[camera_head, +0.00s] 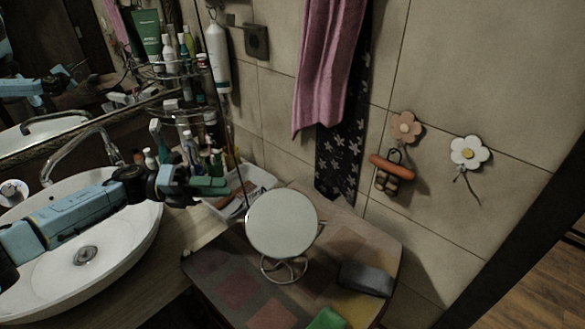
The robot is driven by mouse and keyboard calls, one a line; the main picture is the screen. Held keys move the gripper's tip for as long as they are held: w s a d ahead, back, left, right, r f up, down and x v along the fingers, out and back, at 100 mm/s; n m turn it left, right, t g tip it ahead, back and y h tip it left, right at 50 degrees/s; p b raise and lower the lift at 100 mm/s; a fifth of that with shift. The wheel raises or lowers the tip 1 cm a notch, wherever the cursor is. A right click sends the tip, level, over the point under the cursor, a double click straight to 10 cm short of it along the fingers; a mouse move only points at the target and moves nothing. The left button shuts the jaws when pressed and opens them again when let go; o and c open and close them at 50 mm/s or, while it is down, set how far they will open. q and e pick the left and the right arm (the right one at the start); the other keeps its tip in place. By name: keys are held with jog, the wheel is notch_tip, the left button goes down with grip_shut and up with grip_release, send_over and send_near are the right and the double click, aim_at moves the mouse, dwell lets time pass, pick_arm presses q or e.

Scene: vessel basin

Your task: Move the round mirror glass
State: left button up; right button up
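The round mirror glass (282,222) stands upright on a curved wire stand on a small patchwork-topped table (228,272), right of the basin. Its pale, plain face is turned toward me. My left gripper (212,188) reaches in from the left over the basin, on a blue arm. It is left of the mirror and slightly higher in the picture, apart from it. Its dark fingers blend with the bottles and tray behind, so their opening is unclear. My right gripper is out of view.
A white basin (120,262) with a chrome tap (75,150) is at left. Bottles on a rack (185,125) and a white tray (262,178) stand behind my gripper. A dark grey object (365,279) and green cloth (327,319) lie right of the mirror. A pink towel (328,65) hangs behind.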

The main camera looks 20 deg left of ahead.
pick_arm(q)
jog(key=p, duration=0.2)
send_near(276, 190)
jog(key=x, duration=0.2)
jog(key=p+x, duration=0.1)
jog(key=x, duration=0.5)
jog(key=shift+w+d+f+p, duration=0.1)
jog(key=shift+w+d+p, duration=0.15)
jog(key=shift+p, duration=0.1)
jog(key=shift+w+d, duration=0.25)
jog(key=shift+d, duration=0.25)
jog(key=shift+d+f, duration=0.1)
jog(key=shift+c, duration=0.3)
grip_shut()
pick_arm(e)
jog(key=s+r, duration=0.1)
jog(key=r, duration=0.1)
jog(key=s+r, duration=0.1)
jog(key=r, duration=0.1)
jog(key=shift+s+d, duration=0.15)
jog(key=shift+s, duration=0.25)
